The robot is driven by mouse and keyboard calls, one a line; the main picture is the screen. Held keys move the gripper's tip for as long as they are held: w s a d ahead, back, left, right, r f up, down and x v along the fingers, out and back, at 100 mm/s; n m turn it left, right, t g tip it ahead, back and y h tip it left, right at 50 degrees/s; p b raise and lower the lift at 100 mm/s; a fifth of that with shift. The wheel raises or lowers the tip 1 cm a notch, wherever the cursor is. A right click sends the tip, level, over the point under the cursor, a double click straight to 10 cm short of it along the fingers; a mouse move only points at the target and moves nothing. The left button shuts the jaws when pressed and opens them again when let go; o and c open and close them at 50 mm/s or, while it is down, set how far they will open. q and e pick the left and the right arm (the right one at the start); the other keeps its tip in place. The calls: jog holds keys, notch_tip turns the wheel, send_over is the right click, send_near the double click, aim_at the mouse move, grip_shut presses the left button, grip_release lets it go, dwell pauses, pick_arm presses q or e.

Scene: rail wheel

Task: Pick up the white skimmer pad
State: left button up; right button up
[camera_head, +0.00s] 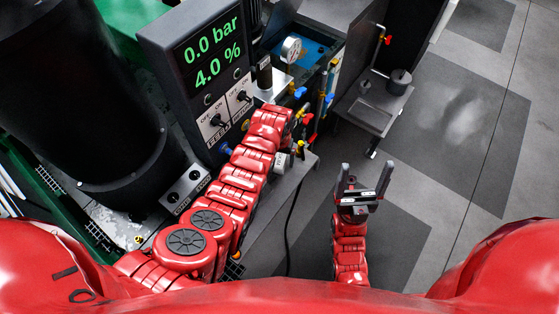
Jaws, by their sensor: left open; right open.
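I cannot make out a white skimmer pad anywhere in the head view. My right gripper (364,178) is open and empty, its two dark fingers apart, above the grey floor at the lower middle. My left arm reaches from the lower left up past the control panel toward the valves. Its gripper cannot be made out at the far end of the arm; the arm and the fittings there hide it.
A control panel (203,68) reads 0.0 bar and 4.0 %. A dark stand (374,106) carries small dark weights. A large black cylinder (85,100) fills the left. Floor at right is clear.

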pick_arm(q)
grip_shut()
dwell(0.5)
jog(key=shift+r, duration=0.1)
